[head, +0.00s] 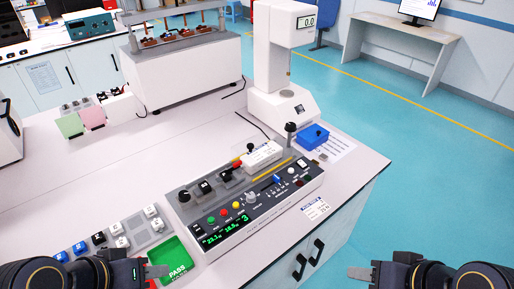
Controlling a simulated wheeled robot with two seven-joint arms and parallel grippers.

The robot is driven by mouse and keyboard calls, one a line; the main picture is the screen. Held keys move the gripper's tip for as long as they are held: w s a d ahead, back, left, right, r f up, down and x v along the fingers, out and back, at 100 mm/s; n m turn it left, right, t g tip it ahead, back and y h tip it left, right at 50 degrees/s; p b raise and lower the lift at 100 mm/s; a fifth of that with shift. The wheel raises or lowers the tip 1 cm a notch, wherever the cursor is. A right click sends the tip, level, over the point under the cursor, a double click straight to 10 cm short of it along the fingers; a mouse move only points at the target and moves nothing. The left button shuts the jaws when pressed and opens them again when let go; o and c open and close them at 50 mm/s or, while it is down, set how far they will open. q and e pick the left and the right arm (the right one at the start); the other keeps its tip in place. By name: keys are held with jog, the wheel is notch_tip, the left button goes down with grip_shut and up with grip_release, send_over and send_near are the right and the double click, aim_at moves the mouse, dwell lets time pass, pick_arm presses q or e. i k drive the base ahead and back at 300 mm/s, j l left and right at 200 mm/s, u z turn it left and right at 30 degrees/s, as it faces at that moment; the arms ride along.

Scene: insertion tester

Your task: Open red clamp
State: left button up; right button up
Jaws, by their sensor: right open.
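The insertion tester (217,224), a grey box with buttons and green digits, stands at the table's front right. A small black clamp with a red handle tip (237,161) sits at its back edge, left of a white block (261,156). The clamp is too small to tell whether it is open or closed. My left gripper (157,271) is at the bottom left, beside the green PASS tray and well short of the clamp; its jaw opening cannot be made out. My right gripper (358,273) is open at the bottom right, in front of the table and away from the tester.
A green PASS tray (187,262) and a grey rack of small parts (133,231) lie left of the tester. A white force stand (277,85) and a blue box (311,137) stand behind it. The table's middle left is clear.

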aim_at(237, 165)
jog(key=i+l, duration=0.2)
jog(key=l, duration=0.15)
jog(key=i+l, duration=0.2)
jog(key=l, duration=0.15)
jog(key=i+l, duration=0.15)
jog(key=l, duration=0.15)
jog(key=i+l, duration=0.2)
jog(key=l, duration=0.15)
